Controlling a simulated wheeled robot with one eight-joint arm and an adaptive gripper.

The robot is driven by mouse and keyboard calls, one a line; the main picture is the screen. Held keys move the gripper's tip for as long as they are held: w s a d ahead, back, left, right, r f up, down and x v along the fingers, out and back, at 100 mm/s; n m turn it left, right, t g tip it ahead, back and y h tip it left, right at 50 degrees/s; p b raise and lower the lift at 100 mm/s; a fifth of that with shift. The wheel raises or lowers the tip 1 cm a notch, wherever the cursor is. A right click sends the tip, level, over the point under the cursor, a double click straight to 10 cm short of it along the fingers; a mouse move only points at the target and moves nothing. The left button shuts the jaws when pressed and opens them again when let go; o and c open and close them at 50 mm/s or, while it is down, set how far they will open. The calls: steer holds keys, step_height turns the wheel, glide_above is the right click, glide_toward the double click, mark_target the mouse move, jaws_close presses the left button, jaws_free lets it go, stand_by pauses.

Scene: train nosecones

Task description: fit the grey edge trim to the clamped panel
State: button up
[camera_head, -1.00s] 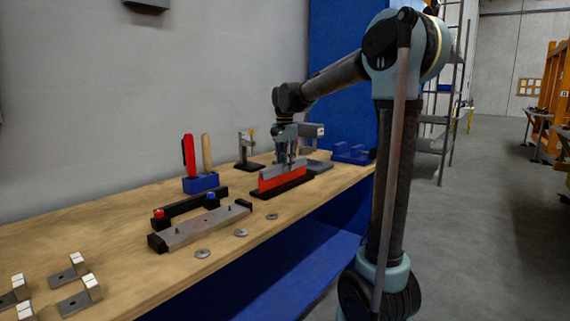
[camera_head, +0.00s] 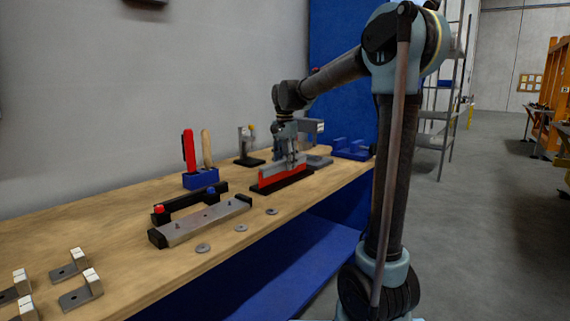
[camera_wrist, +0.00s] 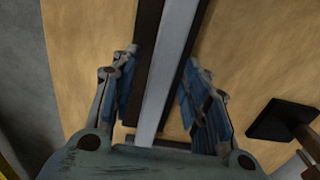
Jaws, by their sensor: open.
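The red panel (camera_head: 284,176) stands upright in a black clamp base (camera_head: 266,189) near the far end of the bench. The grey edge trim (camera_head: 268,173) lies along the panel's top edge; I cannot tell whether it is fully seated. My gripper (camera_head: 288,158) points down over the trim. In the wrist view the trim is a long pale strip (camera_wrist: 168,75) running between the fingers. My gripper (camera_wrist: 160,62) is open, one finger on each side of the strip, with gaps visible between fingers and strip. The strip hides most of the panel there.
A blue holder (camera_head: 201,179) with red and tan handled tools stands to the left. A metal bar fixture (camera_head: 200,220), washers (camera_head: 241,228) and several brackets (camera_head: 78,278) lie nearer. A small stand (camera_head: 248,146) and a grey clamp device (camera_head: 313,135) are behind the panel.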

step_height(320, 180, up, 12)
steer(key=s+d+f+n+t, duration=0.1)
steer(key=s+d+f+n, duration=0.3)
steer(key=s+d+f, duration=0.85)
steer(key=s+d+f+n, duration=0.1)
steer(key=s+d+f, duration=0.2)
steer(key=s+f, duration=0.3)
steer(key=s+d+f+n, duration=0.1)
steer(key=s+d+f, duration=0.2)
steer(key=s+f, duration=0.3)
steer(key=s+d+f+n+t, duration=0.1)
steer(key=s+d+f, duration=0.2)
steer(key=s+f, duration=0.4)
steer(key=shift+f+n, duration=0.3)
steer(key=shift+n, duration=0.1)
steer(key=shift+s, duration=0.1)
steer(key=shift+w+f, duration=0.2)
steer(key=shift+w, duration=0.25)
